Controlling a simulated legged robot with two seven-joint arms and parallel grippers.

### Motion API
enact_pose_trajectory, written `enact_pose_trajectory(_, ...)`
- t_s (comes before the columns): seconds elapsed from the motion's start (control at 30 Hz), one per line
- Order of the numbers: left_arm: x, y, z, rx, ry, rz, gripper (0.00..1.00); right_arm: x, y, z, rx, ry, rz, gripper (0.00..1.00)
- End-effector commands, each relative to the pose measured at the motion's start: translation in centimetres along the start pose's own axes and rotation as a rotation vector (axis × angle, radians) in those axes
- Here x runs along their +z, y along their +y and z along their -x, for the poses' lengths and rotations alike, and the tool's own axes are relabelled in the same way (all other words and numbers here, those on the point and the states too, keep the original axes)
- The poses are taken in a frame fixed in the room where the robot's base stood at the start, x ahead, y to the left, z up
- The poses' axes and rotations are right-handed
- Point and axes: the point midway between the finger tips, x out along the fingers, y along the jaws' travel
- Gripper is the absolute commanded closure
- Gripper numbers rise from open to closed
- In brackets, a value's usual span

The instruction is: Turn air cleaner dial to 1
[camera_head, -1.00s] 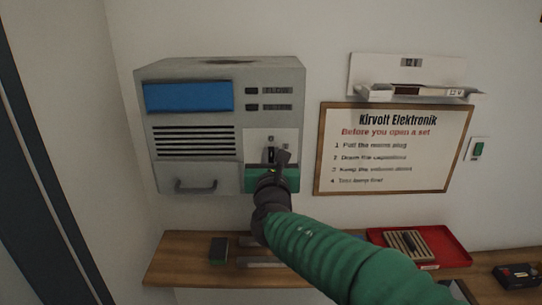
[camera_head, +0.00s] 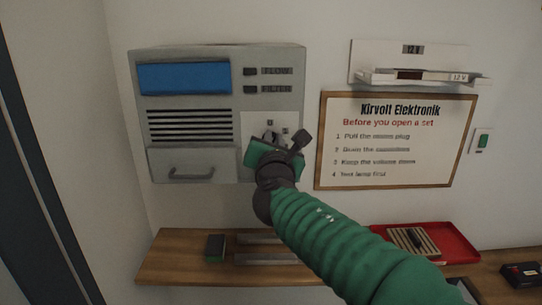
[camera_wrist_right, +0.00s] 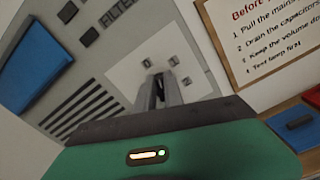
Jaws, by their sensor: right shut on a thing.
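The air cleaner (camera_head: 190,127) is a grey box on the wall with a blue panel, dark slots and a handle. Its dial sits on a pale plate (camera_head: 254,123) at the lower right, mostly hidden behind my right gripper (camera_head: 274,138). In the right wrist view the plate (camera_wrist_right: 128,80) has small dark marks around the dial. My right gripper (camera_wrist_right: 160,92) is shut on the dial there, and its wrist is rolled to a tilt against the cleaner. The number the dial points to is too small to read. My left gripper is not in view.
A framed sign (camera_head: 390,142) hangs right of the cleaner, below a small white shelf (camera_head: 420,77). A green switch (camera_head: 482,141) is further right. Below, a wooden shelf (camera_head: 165,262) bears a dark block (camera_head: 215,247) and a red tray (camera_head: 455,243).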

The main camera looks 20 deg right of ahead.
Motion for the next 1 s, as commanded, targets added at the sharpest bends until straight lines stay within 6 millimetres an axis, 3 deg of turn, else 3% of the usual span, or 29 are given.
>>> enact_pose_trajectory(0.03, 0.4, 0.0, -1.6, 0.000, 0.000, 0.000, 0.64, -0.8, -0.3, 0.0, 0.003, -0.001, -0.045, 1.00)
enact_pose_trajectory(0.4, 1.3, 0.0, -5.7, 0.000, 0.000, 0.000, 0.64, -0.7, -0.8, 0.0, 0.001, 0.001, -0.385, 1.00)
enact_pose_trajectory(0.7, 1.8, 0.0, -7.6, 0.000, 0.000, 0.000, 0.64, -0.7, -1.1, 0.0, -0.001, 0.002, -0.577, 1.00)
enact_pose_trajectory(1.0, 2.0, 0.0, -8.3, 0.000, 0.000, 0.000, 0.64, -0.7, -1.2, -0.1, -0.003, 0.003, -0.662, 1.00)
